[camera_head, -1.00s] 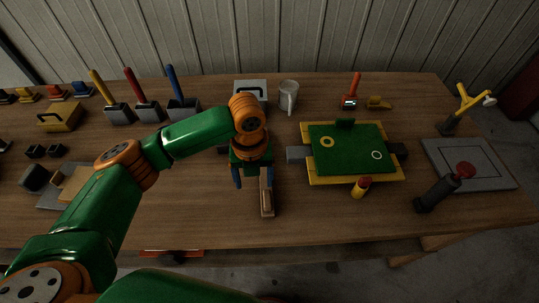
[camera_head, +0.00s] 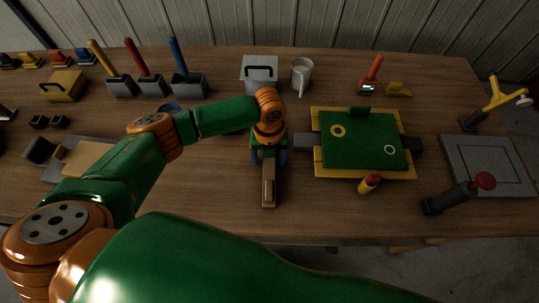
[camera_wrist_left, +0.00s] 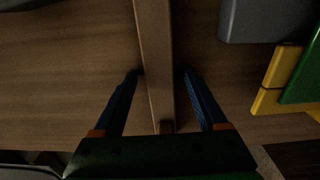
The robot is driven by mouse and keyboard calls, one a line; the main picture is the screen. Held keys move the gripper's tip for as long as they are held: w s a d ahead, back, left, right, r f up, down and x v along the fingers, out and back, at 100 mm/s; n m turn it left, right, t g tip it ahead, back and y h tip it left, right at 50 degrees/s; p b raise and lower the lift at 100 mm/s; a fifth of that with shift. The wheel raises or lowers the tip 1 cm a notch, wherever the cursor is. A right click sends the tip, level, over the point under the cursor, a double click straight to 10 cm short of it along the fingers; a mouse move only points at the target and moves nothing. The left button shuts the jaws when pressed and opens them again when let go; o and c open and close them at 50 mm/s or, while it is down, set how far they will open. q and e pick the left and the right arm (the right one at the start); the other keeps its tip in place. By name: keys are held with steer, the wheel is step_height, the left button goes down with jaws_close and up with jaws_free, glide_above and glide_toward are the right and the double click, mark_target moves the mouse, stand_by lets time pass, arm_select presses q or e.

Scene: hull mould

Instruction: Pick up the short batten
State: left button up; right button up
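The short batten (camera_head: 269,191) is a narrow brown wooden strip near the front middle of the table, pointing toward the front edge. In the left wrist view the batten (camera_wrist_left: 154,50) runs from the top edge down between the fingers. My left gripper (camera_head: 269,158) is over its far part, with blue fingers on either side. In the left wrist view the left gripper (camera_wrist_left: 160,75) is open; the batten looks closer to its left finger, with a clear gap at the right one. Contact cannot be told. My right gripper is not in view.
A yellow-edged green board (camera_head: 362,140) with a grey block at its left side lies right of the batten. A red-topped yellow piece (camera_head: 369,184) stands before it. A grey plate (camera_head: 487,163) is far right. A white mug (camera_head: 301,75) and grey box (camera_head: 259,72) stand behind.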

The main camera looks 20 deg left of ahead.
arm_select(q)
steer(key=shift+s+r, duration=0.1)
steer(key=shift+s, duration=0.05)
jaws_close()
